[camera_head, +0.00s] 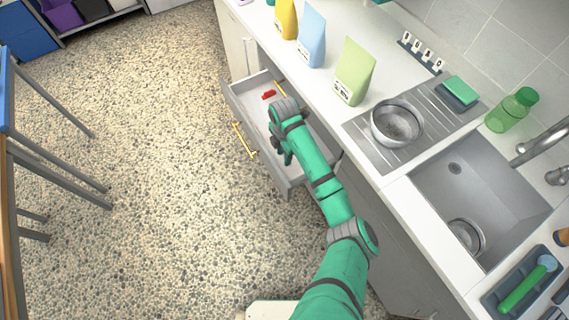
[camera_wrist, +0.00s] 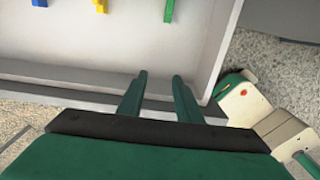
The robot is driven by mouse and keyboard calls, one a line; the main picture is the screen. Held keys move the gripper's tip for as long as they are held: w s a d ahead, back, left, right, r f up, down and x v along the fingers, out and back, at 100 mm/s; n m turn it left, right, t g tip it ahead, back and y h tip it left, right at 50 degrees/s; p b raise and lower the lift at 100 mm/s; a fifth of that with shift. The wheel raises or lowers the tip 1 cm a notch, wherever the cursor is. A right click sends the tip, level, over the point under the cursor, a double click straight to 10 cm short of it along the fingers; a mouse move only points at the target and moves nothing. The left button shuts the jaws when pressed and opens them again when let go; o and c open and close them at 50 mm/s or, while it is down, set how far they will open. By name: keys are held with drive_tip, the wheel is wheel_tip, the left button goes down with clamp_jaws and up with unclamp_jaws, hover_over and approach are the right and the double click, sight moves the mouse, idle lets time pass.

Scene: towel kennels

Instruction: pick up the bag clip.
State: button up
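A small red piece (camera_head: 268,94), possibly a bag clip, lies in the open drawer (camera_head: 256,138) near its far end in the head view. A thin yellow piece (camera_head: 281,88) lies beside it. In the wrist view, blue (camera_wrist: 40,3), yellow (camera_wrist: 101,5) and green (camera_wrist: 169,10) pieces show at the top edge, cut off, inside the drawer (camera_wrist: 60,68). I cannot tell which is the bag clip. My gripper (camera_wrist: 158,75) is open and empty, its fingers apart over the drawer's near part. In the head view my gripper (camera_head: 281,157) is partly hidden by my arm.
The counter (camera_head: 318,88) above the drawer holds yellow (camera_head: 286,20), blue (camera_head: 311,38) and green bags (camera_head: 354,72). A pot (camera_head: 396,124) stands by the sink (camera_head: 470,190). A table (camera_head: 8,190) stands at the left. The floor between is clear.

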sight(284, 166)
drive_tip(key=shift+f, duration=2.6)
clamp_jaws()
unclamp_jaws()
